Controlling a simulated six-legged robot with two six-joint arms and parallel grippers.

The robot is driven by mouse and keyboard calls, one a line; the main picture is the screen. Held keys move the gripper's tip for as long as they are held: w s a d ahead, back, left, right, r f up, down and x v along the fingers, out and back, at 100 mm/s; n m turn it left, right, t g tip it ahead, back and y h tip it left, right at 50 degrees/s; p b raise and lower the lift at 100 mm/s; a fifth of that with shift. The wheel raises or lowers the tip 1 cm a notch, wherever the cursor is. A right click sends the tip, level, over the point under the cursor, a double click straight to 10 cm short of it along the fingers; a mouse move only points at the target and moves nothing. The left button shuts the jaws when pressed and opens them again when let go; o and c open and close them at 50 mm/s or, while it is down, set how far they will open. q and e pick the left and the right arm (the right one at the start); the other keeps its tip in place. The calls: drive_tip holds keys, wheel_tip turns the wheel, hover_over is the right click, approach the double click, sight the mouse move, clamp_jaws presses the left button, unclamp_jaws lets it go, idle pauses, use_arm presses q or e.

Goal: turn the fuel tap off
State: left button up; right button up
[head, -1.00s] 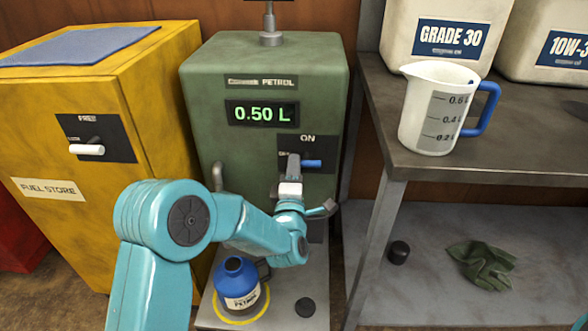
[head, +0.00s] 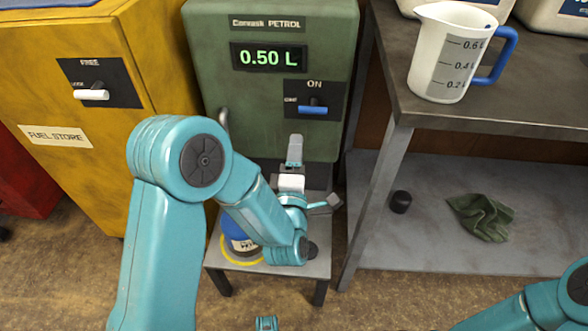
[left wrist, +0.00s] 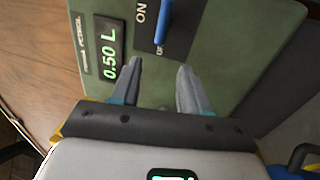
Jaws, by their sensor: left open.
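The fuel tap is a blue lever (head: 313,110) on a dark plate on the green petrol dispenser (head: 220,100). The lever lies level under the word ON. A small label sits to its left, too small to read surely. My left gripper (head: 295,142) is open and empty, in front of the dispenser, below the tap in the head view. In the left wrist view the blue lever (left wrist: 164,25) stands beyond the two parted fingers (left wrist: 161,66), apart from them. The dispenser's display (head: 268,57) reads 0.50 L.
A blue petrol can (head: 237,238), partly hidden by my left arm, stands in a yellow ring on a low stand. The yellow fuel store (head: 130,160) is at left. A measuring jug (head: 445,60) stands on the bench at right, above a shelf with a green cloth (head: 482,216).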

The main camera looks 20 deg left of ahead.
use_arm(q)
drive_tip(key=v, duration=0.5)
drive_tip(key=shift+s, duration=0.25)
drive_tip(key=a+f+g+y, duration=0.1)
drive_tip(key=a+f+g, duration=0.2)
drive_tip(key=a+f, duration=0.4)
drive_tip(key=s+d+f+m+g+h, duration=0.2)
drive_tip(key=f+m+g, duration=0.1)
drive_tip(key=f, duration=0.3)
drive_tip(key=s+d+f+m+g+h, duration=0.1)
drive_tip(key=s+f+m+g+h, duration=0.1)
drive_tip(key=f, duration=0.5)
drive_tip(key=s+d+f+m+g+h, duration=0.2)
drive_tip(key=s+f+m+g+h, duration=0.1)
drive_tip(key=f, duration=0.4)
drive_tip(key=shift+s+d+f+m+g, duration=0.15)
drive_tip(key=shift+s+d+m+g, duration=0.2)
drive_tip(key=shift+m, duration=0.25)
drive_tip(key=s+d+f+m+g+h, duration=0.3)
drive_tip(key=s+d+m+g, duration=0.35)
drive_tip(key=s+m, duration=0.35)
wheel_tip(320, 180, up, 30)
drive_tip(key=s+p, duration=0.2)
drive_tip(key=p, duration=2.8)
drive_tip(key=shift+f+g+h, duration=0.15)
drive_tip(key=shift+g+h, duration=0.15)
drive_tip(key=shift+g, duration=0.1)
